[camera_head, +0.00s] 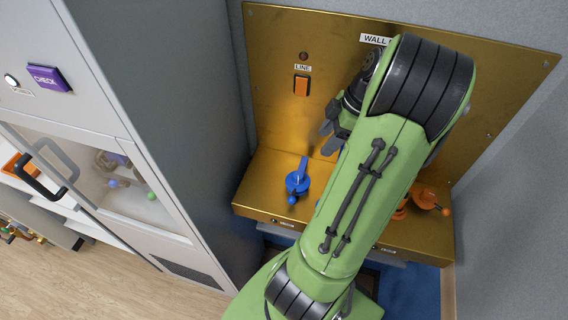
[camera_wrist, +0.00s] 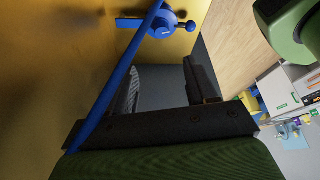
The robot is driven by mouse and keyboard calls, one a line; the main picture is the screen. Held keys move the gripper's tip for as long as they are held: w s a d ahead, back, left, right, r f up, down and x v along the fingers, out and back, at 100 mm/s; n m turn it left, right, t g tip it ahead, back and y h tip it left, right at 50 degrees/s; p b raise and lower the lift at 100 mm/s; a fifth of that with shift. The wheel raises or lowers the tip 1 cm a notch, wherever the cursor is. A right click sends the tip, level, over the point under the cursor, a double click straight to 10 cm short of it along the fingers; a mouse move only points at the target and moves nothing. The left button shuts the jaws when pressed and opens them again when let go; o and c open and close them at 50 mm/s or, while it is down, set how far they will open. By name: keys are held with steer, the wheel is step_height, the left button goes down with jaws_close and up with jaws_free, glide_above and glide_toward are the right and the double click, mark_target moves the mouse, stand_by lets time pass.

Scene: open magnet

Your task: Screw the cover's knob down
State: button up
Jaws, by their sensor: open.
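I cannot make out for certain which part is the cover or its knob. A blue fitting (camera_head: 298,183) with a round hub, an upright lever and a small ball-ended arm stands on the brass ledge. It also shows at the top of the wrist view (camera_wrist: 162,24), where its long blue bar slants down past the left finger. My gripper (camera_head: 331,137) is above the ledge, right of and above the blue fitting. In the wrist view my gripper (camera_wrist: 167,82) has its fingers apart, with nothing seen between them. My arm hides the middle of the ledge.
An orange fitting (camera_head: 425,199) stands on the ledge, right of my arm. An orange switch (camera_head: 302,85) labelled LINE is on the brass wall panel (camera_head: 275,50). A grey cabinet (camera_head: 170,80) stands close on the left. A bit of blue shows beside my arm.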

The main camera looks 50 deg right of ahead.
mark_target(299, 175)
steer(key=x, duration=1.5)
steer(key=shift+a+f+b, duration=0.25)
steer(key=shift+f+b, duration=0.1)
steer(key=shift+c, duration=0.5)
steer(key=c, duration=1)
